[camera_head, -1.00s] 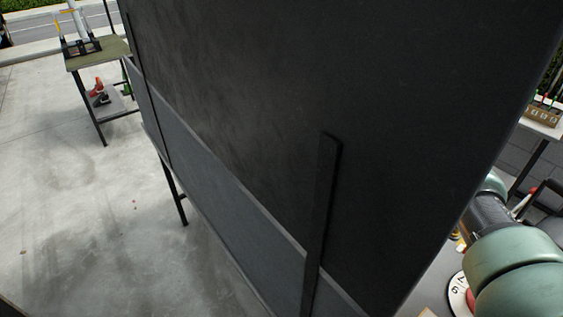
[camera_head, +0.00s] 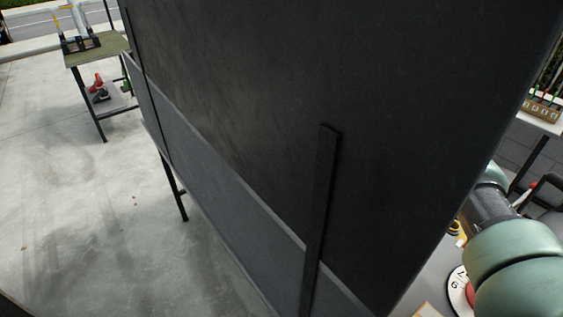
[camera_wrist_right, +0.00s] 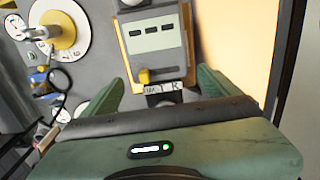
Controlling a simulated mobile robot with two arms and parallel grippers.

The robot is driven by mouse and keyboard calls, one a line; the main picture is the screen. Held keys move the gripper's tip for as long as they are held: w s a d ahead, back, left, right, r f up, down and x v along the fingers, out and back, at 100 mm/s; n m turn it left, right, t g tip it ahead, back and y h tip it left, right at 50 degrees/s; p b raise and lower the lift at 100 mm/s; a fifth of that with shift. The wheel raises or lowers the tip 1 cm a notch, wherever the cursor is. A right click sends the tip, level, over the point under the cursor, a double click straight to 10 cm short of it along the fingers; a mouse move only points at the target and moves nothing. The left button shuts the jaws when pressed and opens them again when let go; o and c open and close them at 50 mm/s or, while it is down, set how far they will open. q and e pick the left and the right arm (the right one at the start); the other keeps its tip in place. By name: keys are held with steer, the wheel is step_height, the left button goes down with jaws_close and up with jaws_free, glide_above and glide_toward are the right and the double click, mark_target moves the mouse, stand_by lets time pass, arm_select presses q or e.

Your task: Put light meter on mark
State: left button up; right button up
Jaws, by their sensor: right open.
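My right gripper (camera_wrist_right: 160,88) is open in the right wrist view, its two green fingers apart. Just past the fingertips lies a grey box (camera_wrist_right: 157,60) with three dark windows and a yellow knob, on an orange-edged surface. A small lettered label (camera_wrist_right: 163,88) sits at its near edge, between the fingers. I cannot tell for sure which thing is the light meter, and no mark is clearly visible. In the head view, my green right arm shows at the lower right, and its gripper is out of view. My left gripper is not in view.
A big dark panel (camera_head: 250,110) fills most of the head view and hides what is behind it. A white numbered dial (camera_wrist_right: 62,32) and several small items lie left in the wrist view. A green-topped table (camera_head: 97,50) stands far left on open concrete floor.

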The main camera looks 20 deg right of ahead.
step_height(320, 180, up, 10)
steer(key=b, duration=0.1)
steer(key=shift+b, duration=0.3)
steer(key=shift+r, duration=0.1)
